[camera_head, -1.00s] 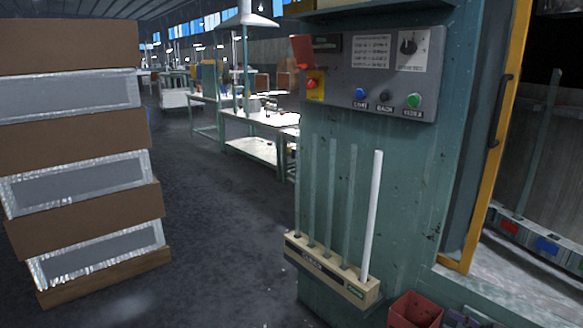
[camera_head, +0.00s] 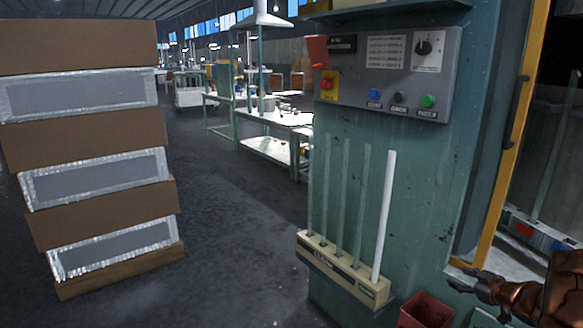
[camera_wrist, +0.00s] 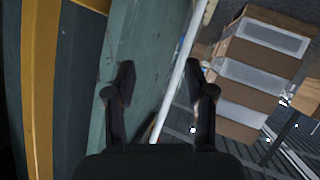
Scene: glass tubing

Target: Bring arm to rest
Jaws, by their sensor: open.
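My gripper (camera_head: 482,284) shows at the lower right of the head view, in front of the machine's lower edge. In the wrist view my gripper (camera_wrist: 160,85) has its two dark fingers spread wide apart, with nothing held. A white tube (camera_head: 385,215) stands upright in the right end of a pale rack (camera_head: 345,278) on the machine's front. Several greenish glass tubes (camera_head: 345,200) stand beside it in the same rack. In the wrist view the white tube (camera_wrist: 180,75) runs behind the gap between the fingers; the depth between them is hard to tell.
The teal machine (camera_head: 440,170) carries a control panel (camera_head: 385,65) and a yellow-framed opening (camera_head: 512,140) at right. A red bin (camera_head: 428,308) sits below the rack. Stacked boxes (camera_head: 85,130) stand at left. The floor (camera_head: 240,230) between the boxes and machine is clear.

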